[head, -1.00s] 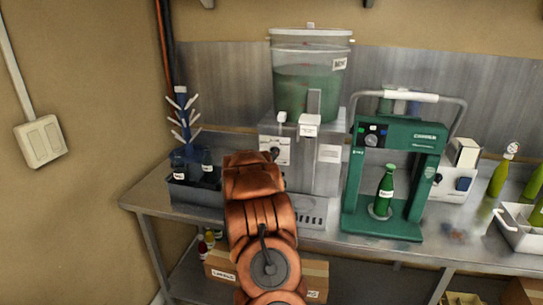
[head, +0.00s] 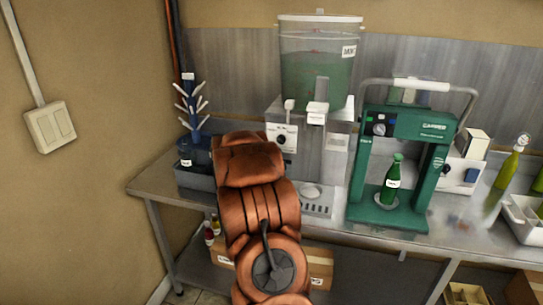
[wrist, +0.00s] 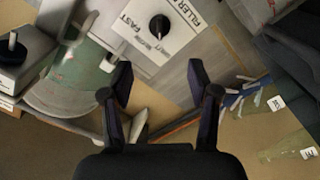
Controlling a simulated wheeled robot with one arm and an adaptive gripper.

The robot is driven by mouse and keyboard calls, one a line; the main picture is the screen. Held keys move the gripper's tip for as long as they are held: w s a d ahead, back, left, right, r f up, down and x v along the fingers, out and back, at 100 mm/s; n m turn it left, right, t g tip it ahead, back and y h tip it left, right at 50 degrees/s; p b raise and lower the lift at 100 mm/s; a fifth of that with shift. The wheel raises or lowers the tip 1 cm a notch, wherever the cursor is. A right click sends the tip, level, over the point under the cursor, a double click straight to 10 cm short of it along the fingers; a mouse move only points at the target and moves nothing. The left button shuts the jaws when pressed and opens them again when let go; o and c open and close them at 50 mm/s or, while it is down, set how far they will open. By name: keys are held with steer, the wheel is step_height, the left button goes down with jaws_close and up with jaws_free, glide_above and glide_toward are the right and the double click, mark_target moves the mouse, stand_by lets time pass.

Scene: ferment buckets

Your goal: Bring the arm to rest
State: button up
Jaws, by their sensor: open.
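My gripper (wrist: 160,85) shows in the wrist view with its two dark fingers spread apart and nothing between them. Beyond the fingers is the grey filler machine (wrist: 170,45) with a black knob and a printed panel. In the head view my copper-coloured arm rises from the bottom in front of the bench, and its gripper end is hidden behind the arm's upper part. The same filler (head: 345,150) stands just behind and to the right of the arm, with a clear bucket of green liquid (head: 316,65) on top.
A green capping machine (head: 400,150) holding a green bottle (head: 391,178) stands right of the filler. A bottle tree (head: 190,110) stands in a dark tray (head: 195,178) at the left. More bottles (head: 508,165) are at the far right. Open floor and bare wall lie to the left.

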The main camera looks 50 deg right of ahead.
steer(key=shift+w, duration=0.1)
stand_by(0.5)
steer(key=w+a+n+t+y, duration=0.15)
steer(key=w+a+y, duration=0.25)
steer(key=a, duration=0.5)
steer(key=w+a+t+y, duration=0.2)
steer(key=w+a+y, duration=0.25)
steer(key=a, duration=0.45)
steer(key=s+a+f+n+g+y, duration=0.1)
steer(key=s+a+y, duration=0.15)
steer(key=a, duration=0.85)
steer(key=s+a+n+g+y, duration=0.1)
steer(key=s+a+y, duration=0.15)
steer(key=a, duration=0.75)
steer(key=s+a+n+g+y, duration=0.1)
steer(key=s+a+g+y, duration=0.35)
steer(key=s+a, duration=1.05)
steer(key=s+a+r+g+h, duration=0.1)
steer(key=s+g, duration=0.4)
steer(key=s, duration=1.4)
steer(key=shift+a, duration=0.25)
